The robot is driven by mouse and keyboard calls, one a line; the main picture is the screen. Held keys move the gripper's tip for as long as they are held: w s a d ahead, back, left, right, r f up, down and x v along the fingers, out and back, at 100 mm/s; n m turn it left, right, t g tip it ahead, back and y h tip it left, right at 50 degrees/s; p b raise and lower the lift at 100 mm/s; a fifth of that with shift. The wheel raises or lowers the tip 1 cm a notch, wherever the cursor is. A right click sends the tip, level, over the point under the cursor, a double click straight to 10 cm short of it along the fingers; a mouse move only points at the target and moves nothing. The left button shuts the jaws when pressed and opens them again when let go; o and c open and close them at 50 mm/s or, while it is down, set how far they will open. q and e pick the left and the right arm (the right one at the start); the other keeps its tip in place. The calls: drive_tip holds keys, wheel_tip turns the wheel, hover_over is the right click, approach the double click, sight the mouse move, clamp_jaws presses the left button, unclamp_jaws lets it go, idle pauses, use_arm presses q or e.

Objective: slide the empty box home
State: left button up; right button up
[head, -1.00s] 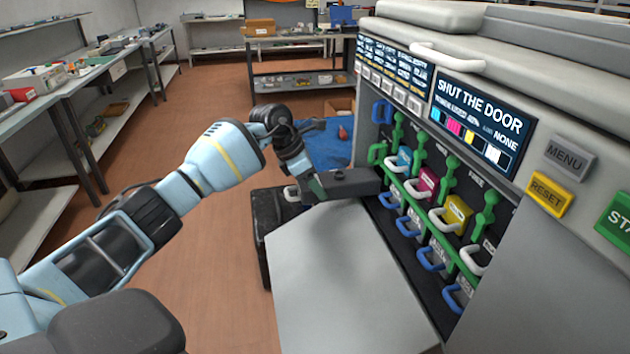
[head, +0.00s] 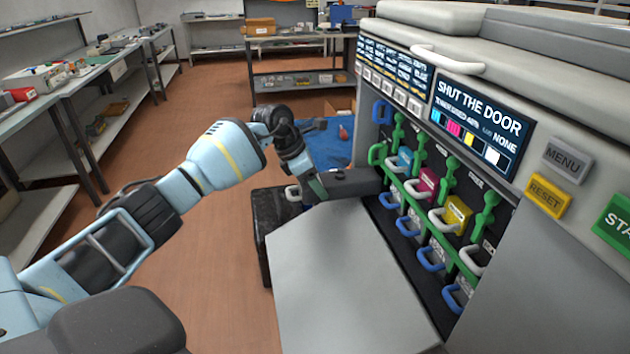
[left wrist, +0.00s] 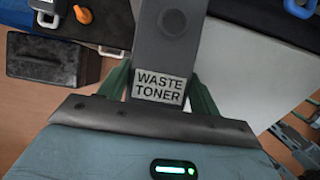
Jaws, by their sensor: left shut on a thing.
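The waste toner box (head: 352,182), dark grey, sticks out of the left end of the printer's open bay. In the left wrist view its label reads WASTE TONER (left wrist: 159,87). My left gripper (head: 317,186) is shut on the box's outer end; its green fingers lie on both sides of it in the left wrist view (left wrist: 160,92). The box's inner end is hidden inside the printer (head: 440,30). The printer's screen (head: 477,118) reads SHUT THE DOOR. The right gripper is not in view.
The grey door (head: 340,285) hangs open in front of the bay. Coloured cartridges with green levers and blue handles fill the bay, including a yellow one (head: 457,211). A dark box (head: 270,215) stands on the floor beside the door. Shelves (head: 40,110) line the left.

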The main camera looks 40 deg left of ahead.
sight(335, 178)
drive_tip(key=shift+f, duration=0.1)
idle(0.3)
use_arm(q)
drive_tip(key=shift+w+d+b, duration=0.3)
drive_tip(key=shift+w+d, duration=0.45)
drive_tip(key=shift+w, duration=0.1)
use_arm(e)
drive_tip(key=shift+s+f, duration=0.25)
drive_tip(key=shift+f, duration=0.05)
use_arm(q)
drive_tip(key=shift+w+d, duration=0.1)
drive_tip(key=shift+w, duration=0.05)
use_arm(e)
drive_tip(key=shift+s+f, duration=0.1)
use_arm(q)
drive_tip(key=shift+w+d+b, duration=0.35)
drive_tip(key=shift+w+d, duration=0.25)
drive_tip(key=shift+w, duration=0.1)
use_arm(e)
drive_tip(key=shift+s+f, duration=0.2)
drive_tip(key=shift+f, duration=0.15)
use_arm(q)
drive_tip(key=shift+w+d, duration=0.1)
drive_tip(key=shift+w+d+b, duration=0.35)
drive_tip(key=shift+w+d, duration=0.2)
drive_tip(key=shift+w, duration=0.1)
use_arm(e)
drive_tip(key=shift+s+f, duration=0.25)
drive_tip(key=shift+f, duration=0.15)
